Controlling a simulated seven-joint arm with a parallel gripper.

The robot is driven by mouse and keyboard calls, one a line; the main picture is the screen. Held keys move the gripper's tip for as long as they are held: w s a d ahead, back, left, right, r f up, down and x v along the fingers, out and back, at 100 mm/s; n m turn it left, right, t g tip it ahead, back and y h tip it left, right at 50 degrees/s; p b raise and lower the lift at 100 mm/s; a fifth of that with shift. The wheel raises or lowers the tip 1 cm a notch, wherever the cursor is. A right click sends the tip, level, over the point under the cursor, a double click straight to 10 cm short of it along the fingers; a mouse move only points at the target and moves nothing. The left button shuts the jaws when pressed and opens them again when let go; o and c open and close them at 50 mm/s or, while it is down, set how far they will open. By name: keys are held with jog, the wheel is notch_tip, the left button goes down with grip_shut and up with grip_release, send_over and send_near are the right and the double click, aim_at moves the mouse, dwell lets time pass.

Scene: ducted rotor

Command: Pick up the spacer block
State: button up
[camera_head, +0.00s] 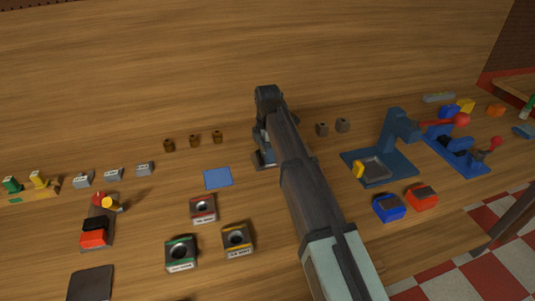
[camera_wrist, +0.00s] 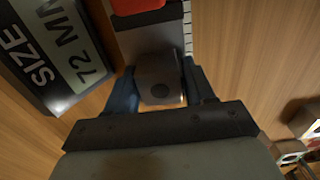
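In the wrist view a dark grey block (camera_wrist: 158,78) with a round dark spot on its face lies between my two blue fingers; it looks like the spacer block. My gripper (camera_wrist: 161,88) has one finger close along each side of it. I see no clear gap, but cannot tell whether the fingers press on it. The block is at the end of a grey bar with a white marked strip and a red part (camera_wrist: 138,5). In the head view my gripper (camera_head: 264,158) is low over the table, and my arm hides much of that spot.
A panel reading "SIZE 72 MM" (camera_wrist: 50,50) stands close to the left finger in the wrist view. In the head view, a blue square (camera_head: 217,178) and labelled round-holed blocks (camera_head: 203,208) lie left of my arm. A blue press-like fixture (camera_head: 385,150) stands to its right.

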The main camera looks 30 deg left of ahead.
jog(key=c, duration=0.8)
jog(key=shift+r, duration=0.15)
